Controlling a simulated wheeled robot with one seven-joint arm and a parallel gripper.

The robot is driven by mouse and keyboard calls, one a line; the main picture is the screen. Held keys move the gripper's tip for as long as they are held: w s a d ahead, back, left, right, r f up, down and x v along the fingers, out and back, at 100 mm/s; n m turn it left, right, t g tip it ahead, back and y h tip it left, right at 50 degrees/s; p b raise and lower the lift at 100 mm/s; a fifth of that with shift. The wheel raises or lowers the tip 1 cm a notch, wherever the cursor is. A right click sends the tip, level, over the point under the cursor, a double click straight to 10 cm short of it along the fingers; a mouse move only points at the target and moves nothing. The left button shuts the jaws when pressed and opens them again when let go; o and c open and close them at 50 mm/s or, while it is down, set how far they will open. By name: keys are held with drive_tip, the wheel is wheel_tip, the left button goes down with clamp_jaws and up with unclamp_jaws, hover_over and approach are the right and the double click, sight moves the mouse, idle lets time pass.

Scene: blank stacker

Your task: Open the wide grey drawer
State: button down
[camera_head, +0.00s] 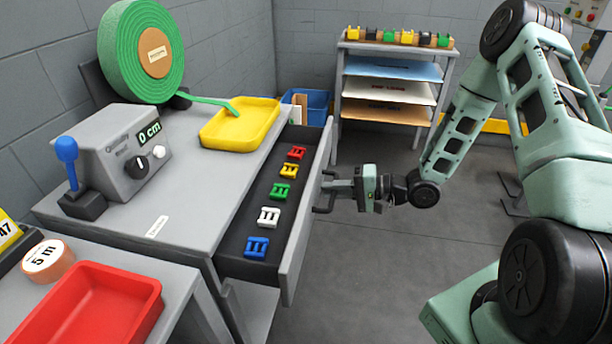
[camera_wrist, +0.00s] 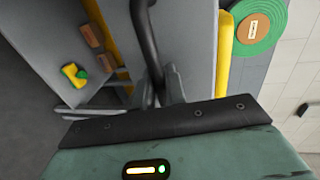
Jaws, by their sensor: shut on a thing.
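The wide grey drawer (camera_head: 306,214) is pulled out from the grey bench (camera_head: 190,215) in the head view. Its dark inside shows a row of small clips in red, yellow, green, white and blue. My gripper (camera_head: 332,187) is at the drawer's front, shut on its dark bar handle (camera_head: 322,208). In the wrist view the handle (camera_wrist: 146,40) runs down between the fingers of my gripper (camera_wrist: 160,90). The far end of the drawer's inside is partly hidden by its front panel.
On the bench stand a green roll (camera_head: 145,50), a yellow tray (camera_head: 240,122) and a grey box with dials (camera_head: 130,150). A red tray (camera_head: 90,305) is at the lower left. A shelf rack (camera_head: 390,85) stands behind. The floor right of the drawer is clear.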

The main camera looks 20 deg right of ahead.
drive_tip(key=f+p+v, duration=0.2)
drive_tip(key=p+v, duration=0.1)
drive_tip(key=v, duration=0.7)
drive_tip(key=shift+s+d, duration=0.35)
drive_tip(key=shift+d, duration=0.15)
drive_tip(key=c, duration=1.5)
unclamp_jaws()
drive_tip(key=shift+c, duration=0.2)
drive_tip(key=v, duration=1.7)
drive_tip(key=shift+d, duration=0.25)
